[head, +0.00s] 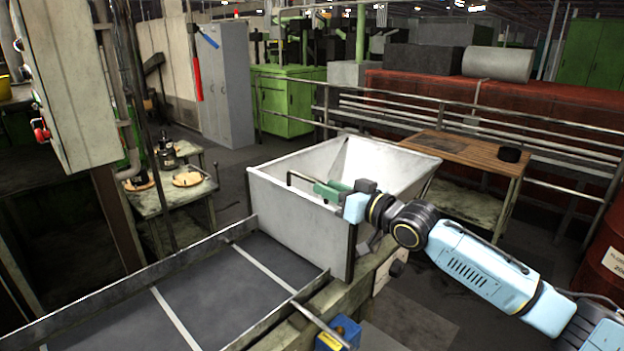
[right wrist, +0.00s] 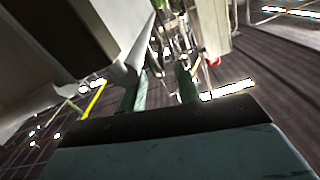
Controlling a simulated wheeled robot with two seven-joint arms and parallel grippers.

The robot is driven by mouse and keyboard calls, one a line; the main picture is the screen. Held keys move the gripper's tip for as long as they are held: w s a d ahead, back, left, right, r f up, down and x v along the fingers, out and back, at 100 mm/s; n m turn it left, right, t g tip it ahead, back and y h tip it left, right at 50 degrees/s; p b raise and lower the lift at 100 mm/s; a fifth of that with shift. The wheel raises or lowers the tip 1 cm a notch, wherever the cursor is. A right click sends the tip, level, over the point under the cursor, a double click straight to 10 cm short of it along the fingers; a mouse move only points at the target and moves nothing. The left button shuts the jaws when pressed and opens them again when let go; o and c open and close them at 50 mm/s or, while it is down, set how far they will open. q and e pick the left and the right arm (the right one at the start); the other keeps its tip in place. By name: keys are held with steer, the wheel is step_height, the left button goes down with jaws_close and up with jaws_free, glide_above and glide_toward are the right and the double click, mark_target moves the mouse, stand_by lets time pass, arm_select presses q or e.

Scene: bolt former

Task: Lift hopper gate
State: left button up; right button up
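The hopper (head: 392,172) is a large white open-topped bin in the middle of the head view. Its gate (head: 295,215) is the pale flat plate facing the dark chute, and its lower edge meets the chute. A thin dark bent handle (head: 303,177) stands at the gate's top edge. My right gripper (head: 326,191) reaches in from the right, with its green fingers at the handle. In the right wrist view the two green fingers (right wrist: 160,88) are apart, with no clear object between them. Whether they touch the handle is hidden. My left gripper is out of view.
The dark chute (head: 220,285) with pale cross strips runs to the lower left. A blue box (head: 339,333) sits below it. A wooden-topped table (head: 460,150) and railing stand behind right. A grey cabinet post (head: 75,90) rises at left.

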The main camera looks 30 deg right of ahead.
mark_target(312, 181)
steer(key=x, duration=0.4)
steer(key=shift+r, duration=0.1)
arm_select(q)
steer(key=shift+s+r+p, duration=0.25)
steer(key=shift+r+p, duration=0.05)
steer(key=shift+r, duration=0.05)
arm_select(e)
steer(key=shift+x, duration=0.95)
steer(key=shift+s, duration=0.1)
steer(key=shift+c, duration=0.4)
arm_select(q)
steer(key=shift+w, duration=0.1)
arm_select(e)
jaws_close()
